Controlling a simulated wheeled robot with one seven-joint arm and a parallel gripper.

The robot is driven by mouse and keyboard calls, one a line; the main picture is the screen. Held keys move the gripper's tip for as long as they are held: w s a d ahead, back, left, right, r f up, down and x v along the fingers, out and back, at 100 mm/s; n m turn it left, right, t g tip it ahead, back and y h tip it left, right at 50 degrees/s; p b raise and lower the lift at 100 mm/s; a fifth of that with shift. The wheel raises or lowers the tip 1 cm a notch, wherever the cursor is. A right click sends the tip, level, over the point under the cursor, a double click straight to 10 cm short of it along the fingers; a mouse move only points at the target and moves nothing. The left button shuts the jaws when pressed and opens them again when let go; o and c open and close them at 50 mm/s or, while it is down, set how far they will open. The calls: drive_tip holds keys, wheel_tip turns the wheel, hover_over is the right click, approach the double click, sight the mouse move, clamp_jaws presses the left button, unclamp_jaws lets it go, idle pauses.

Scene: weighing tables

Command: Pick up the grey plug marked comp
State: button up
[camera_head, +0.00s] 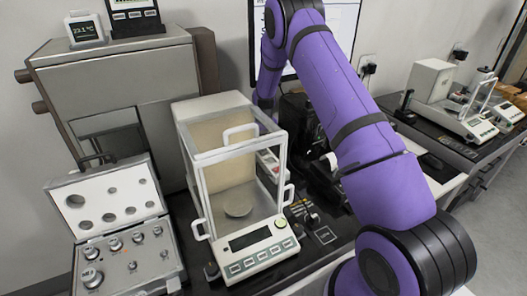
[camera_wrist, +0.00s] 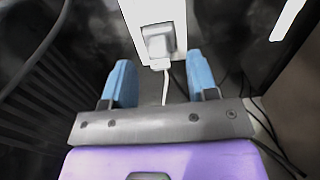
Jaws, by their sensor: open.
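In the wrist view a grey plug (camera_wrist: 158,42) sits in a white power strip (camera_wrist: 176,14), with a white cord running down from it. I cannot read any mark on it, so I cannot tell whether it is the one marked comp. My gripper (camera_wrist: 160,76) is open, its two blue fingertips apart on either side of the cord, just short of the plug and not touching it. In the head view my gripper and this plug are hidden behind the balance and my arm.
In the head view a glass-sided balance (camera_head: 258,250) stands on the dark table, beside an open case of weights (camera_head: 112,262). Another balance (camera_head: 452,116) stands at the right. In the wrist view dark cables (camera_wrist: 262,125) lie at the right and a dark ribbed surface (camera_wrist: 50,90) at the left.

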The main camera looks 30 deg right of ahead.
wheel_tip(320, 180, down, 3)
drive_tip(key=shift+r, duration=0.1)
clamp_jaws()
drive_tip(key=shift+r, duration=0.15)
